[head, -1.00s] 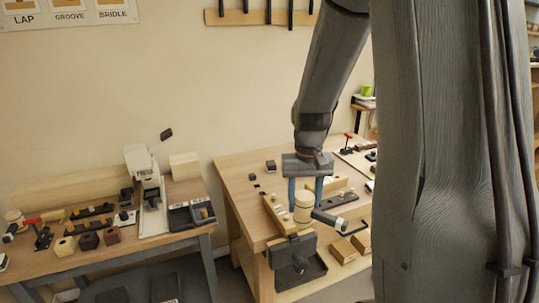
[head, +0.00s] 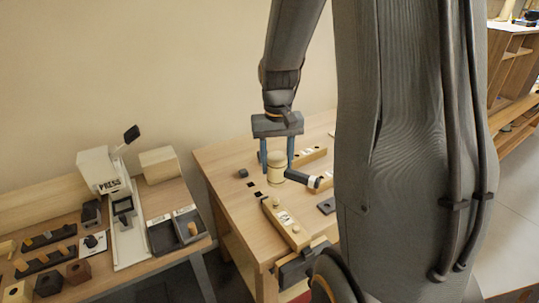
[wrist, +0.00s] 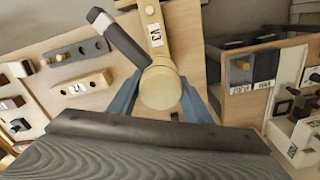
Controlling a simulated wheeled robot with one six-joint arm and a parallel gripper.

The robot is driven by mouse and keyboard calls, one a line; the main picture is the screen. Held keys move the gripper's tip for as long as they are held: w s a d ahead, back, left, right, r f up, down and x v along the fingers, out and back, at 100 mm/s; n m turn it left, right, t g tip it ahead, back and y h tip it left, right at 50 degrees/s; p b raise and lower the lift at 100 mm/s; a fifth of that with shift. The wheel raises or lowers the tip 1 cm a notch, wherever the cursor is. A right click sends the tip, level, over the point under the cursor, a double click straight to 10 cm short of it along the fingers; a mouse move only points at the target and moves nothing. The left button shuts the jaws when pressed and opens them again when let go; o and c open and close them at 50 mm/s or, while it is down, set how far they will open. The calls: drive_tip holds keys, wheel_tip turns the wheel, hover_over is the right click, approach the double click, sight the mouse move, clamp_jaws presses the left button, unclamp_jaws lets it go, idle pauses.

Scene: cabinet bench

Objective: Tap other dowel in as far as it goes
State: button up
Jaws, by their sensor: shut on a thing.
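My gripper (head: 277,172) is shut on a mallet, with one finger on each side of its pale cylindrical head (head: 277,164). The mallet's dark handle (head: 301,178) points right in the head view. The mallet also shows between the fingers in the wrist view (wrist: 162,86). A pale wooden bar (head: 287,225) with a white label lies at the bench's front edge, by a dark vise (head: 293,268). A small round dowel end (wrist: 149,10) shows on the bar in the wrist view. The mallet is beyond the bar in the head view; its height above the bench is unclear.
Another pale bar (wrist: 82,90) and a dark bar (wrist: 75,54) lie on the bench. Dark square marks (head: 254,189) lie left of the mallet. A side bench on the left holds a white press (head: 103,170) and trays (head: 177,229).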

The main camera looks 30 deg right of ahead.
sight(276, 177)
drive_tip(key=shift+f+b, duration=2.05)
drive_tip(key=shift+f, duration=0.25)
drive_tip(key=shift+p, duration=0.35)
drive_tip(key=shift+f, duration=0.1)
wheel_tip(276, 177, down, 3)
drive_tip(key=shift+r+b, duration=0.15)
drive_tip(key=shift+b, duration=0.65)
drive_tip(key=shift+r+p, duration=1)
drive_tip(key=shift+s+r+p, duration=0.1)
drive_tip(key=shift+r+p, duration=0.05)
drive_tip(key=shift+p, duration=0.15)
